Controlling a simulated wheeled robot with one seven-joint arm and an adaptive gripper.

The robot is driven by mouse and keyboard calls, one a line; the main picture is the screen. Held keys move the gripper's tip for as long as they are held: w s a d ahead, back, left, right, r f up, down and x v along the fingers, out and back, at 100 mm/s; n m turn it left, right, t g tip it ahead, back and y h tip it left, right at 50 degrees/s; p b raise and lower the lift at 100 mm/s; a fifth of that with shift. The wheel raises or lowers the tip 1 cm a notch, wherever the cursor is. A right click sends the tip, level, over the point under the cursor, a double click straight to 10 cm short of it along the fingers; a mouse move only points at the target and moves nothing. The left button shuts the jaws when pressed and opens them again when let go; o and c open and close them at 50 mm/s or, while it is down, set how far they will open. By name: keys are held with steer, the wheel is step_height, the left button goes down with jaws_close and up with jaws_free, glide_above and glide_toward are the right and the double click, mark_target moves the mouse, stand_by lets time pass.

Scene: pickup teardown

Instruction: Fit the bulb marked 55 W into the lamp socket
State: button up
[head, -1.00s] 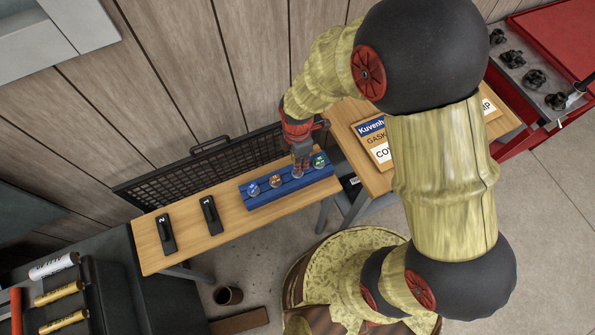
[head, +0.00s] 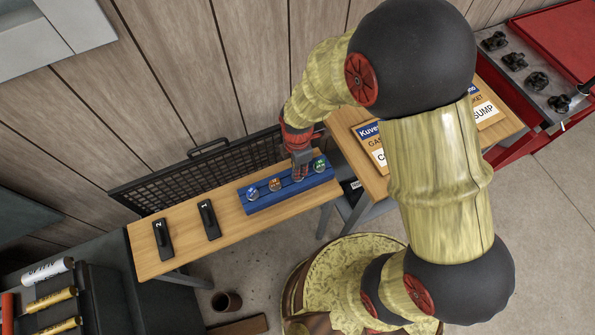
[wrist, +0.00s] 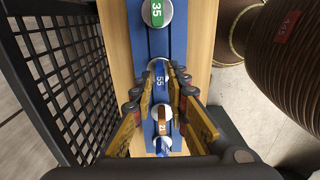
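The bulb marked 55 (wrist: 160,79) sits in the blue holder (wrist: 134,40), its round top and label facing up in the wrist view. My gripper (wrist: 161,72) is down at this bulb, one finger on each side, with the fingertips close to its edges. I cannot tell whether the fingers press on it or leave a small gap. In the head view my gripper (head: 299,172) hides most of this bulb in the blue holder (head: 291,195). I cannot make out the lamp socket in either view.
Black blocks marked 1 (head: 208,220) and 2 (head: 162,239) lie on the wooden bench (head: 146,262). A black mesh panel (head: 165,185) stands behind.

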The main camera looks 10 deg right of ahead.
jaws_close()
steer(key=shift+r, duration=0.1)
stand_by(0.4)
step_height(320, 180, up, 7)
steer(key=p, duration=0.5)
steer(key=shift+p, duration=0.3)
